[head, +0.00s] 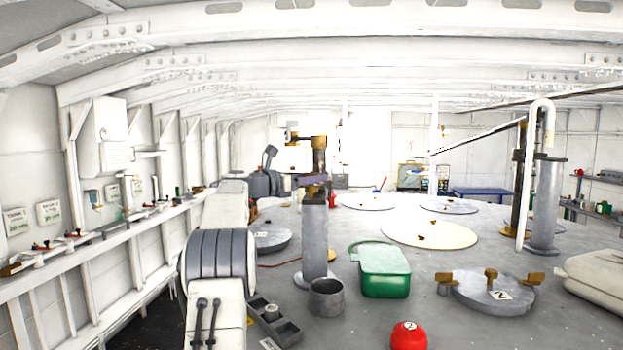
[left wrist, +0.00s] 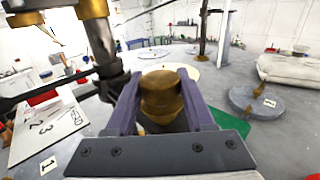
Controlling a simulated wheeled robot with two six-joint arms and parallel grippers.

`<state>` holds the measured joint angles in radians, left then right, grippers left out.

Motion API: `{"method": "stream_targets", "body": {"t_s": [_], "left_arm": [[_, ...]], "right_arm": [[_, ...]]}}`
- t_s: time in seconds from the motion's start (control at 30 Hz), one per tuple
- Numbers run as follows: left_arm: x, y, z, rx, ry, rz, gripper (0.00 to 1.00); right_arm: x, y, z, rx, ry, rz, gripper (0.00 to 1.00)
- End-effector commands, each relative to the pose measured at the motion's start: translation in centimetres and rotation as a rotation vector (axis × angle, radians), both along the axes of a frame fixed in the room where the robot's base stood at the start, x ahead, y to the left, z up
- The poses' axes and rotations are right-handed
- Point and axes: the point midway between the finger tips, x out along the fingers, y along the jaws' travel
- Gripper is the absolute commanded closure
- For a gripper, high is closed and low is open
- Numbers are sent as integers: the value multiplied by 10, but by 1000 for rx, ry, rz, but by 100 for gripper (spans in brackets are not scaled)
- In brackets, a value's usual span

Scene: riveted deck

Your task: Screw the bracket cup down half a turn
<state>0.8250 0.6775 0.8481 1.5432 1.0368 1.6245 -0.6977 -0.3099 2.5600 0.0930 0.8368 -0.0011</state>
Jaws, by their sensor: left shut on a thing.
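The bracket cup (head: 314,190) is a brass piece at the top of an upright grey post (head: 315,240) in the middle of the head view. In the left wrist view the cup (left wrist: 160,95) is a rounded brass knob between two purple-grey fingers. My left gripper (head: 311,181) is shut on it, with one finger on each side. The cup's lower part and its thread are hidden. A brass and grey bracket arm (head: 319,150) rises above the cup; it also shows at upper left in the left wrist view (left wrist: 92,12). My right gripper is not in view.
A grey pot (head: 326,297) and a green box (head: 384,270) stand near the post's foot. A red domed thing (head: 408,336) is in front. A round hatch lid (head: 494,295) with brass clamps lies at right. A shelf (head: 120,232) runs along the left wall.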

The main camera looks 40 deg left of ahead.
Motion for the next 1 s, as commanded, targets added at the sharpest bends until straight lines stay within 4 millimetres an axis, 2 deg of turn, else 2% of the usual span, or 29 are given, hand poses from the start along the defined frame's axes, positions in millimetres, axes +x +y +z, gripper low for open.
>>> {"method": "stream_targets", "body": {"t_s": [0.2, 0.57, 0.6, 0.63, 0.67, 1.0], "left_arm": [[-1, 0, 4, 0, -7, -59, 100], [-2, 0, 4, 1, -5, -65, 100], [-2, 0, 4, 1, -6, -66, 31], [-2, 0, 4, 1, -5, -66, 19], [-2, 0, 4, 1, -5, -66, 16], [-4, 1, 1, 2, -2, -67, 16]], "right_arm": [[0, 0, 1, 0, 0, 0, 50], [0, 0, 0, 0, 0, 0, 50], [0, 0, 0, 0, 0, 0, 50], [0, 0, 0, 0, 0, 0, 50], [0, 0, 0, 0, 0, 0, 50], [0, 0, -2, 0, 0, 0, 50]]}}
